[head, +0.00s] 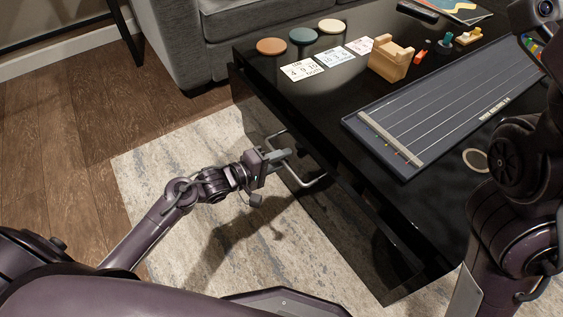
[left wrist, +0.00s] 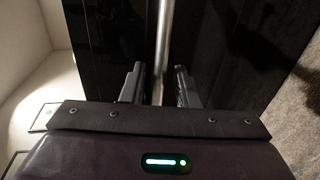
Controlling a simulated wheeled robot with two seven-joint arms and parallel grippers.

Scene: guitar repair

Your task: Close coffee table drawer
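The coffee table (head: 345,150) is glossy black and stands right of centre in the head view. Its drawer (head: 330,215) has a black front facing my left arm; how far it stands out is hard to tell. A silver bar handle (head: 312,184) is on that front. My left gripper (head: 283,154) is at the handle. In the left wrist view, the handle bar (left wrist: 164,40) runs between the two fingers of my left gripper (left wrist: 160,88), with gaps showing beside it. The fingers are apart. My right arm shows at the right edge, but its fingers do not show.
On the tabletop lie a guitar-neck board (head: 450,110), a wooden block (head: 391,61), cards (head: 303,70) and round discs (head: 271,46). A grey sofa (head: 245,25) stands behind. A pale rug (head: 170,160) covers clear floor on the left.

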